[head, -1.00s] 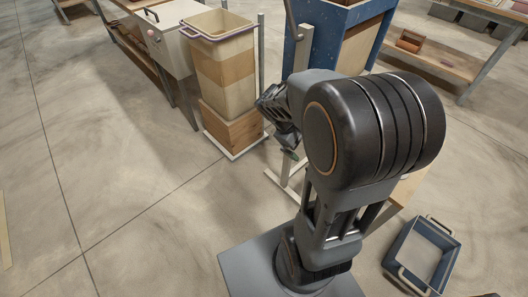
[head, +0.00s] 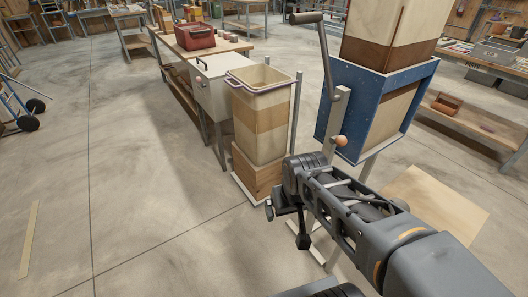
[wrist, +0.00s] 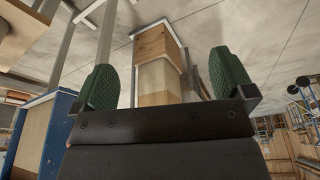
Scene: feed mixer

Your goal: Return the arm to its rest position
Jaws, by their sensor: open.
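My gripper (wrist: 165,84) shows in the wrist view with two green ribbed pads wide apart and nothing between them. In the head view my gripper (head: 287,220) is at the end of my arm, which reaches from the lower right toward the middle. It hangs in front of the tall bin on a wooden block and does not appear to hold anything. The wrist view is upside down and shows the bin (wrist: 158,80) beyond the pads.
The blue feed mixer (head: 343,120) with a crank handle (head: 327,60) stands close behind my arm. The cream bin (head: 262,120) and a white cabinet (head: 212,100) are left of it. A workbench holds a red toolbox (head: 195,36).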

